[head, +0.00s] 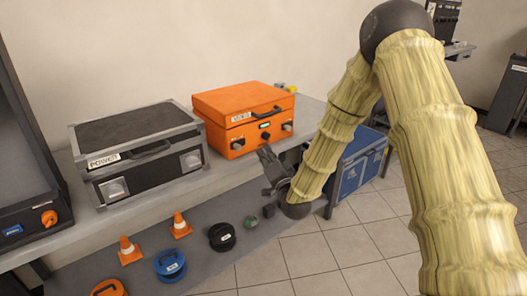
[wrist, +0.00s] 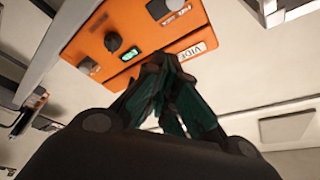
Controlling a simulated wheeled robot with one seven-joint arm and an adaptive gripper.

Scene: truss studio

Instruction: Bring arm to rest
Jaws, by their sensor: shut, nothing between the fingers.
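My arm, with a yellowish bamboo-like surface, comes down from the upper right in the head view and bends back up at its lower end. My gripper (head: 268,165) is in front of the orange case (head: 244,115), at the front edge of the grey bench (head: 240,178). In the wrist view my gripper (wrist: 160,62) has its fingers drawn together, with nothing between them. The orange case's front panel (wrist: 128,40), with knobs and a green display, shows behind the fingers. I cannot tell whether the fingertips touch the case.
A black POWER case (head: 138,148) stands left of the orange case. A blue case (head: 358,165) sits lower at right. Orange cones (head: 180,226), a blue reel (head: 170,265) and a black reel (head: 222,236) lie on the lower level. Tiled floor (head: 290,262) is open in front.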

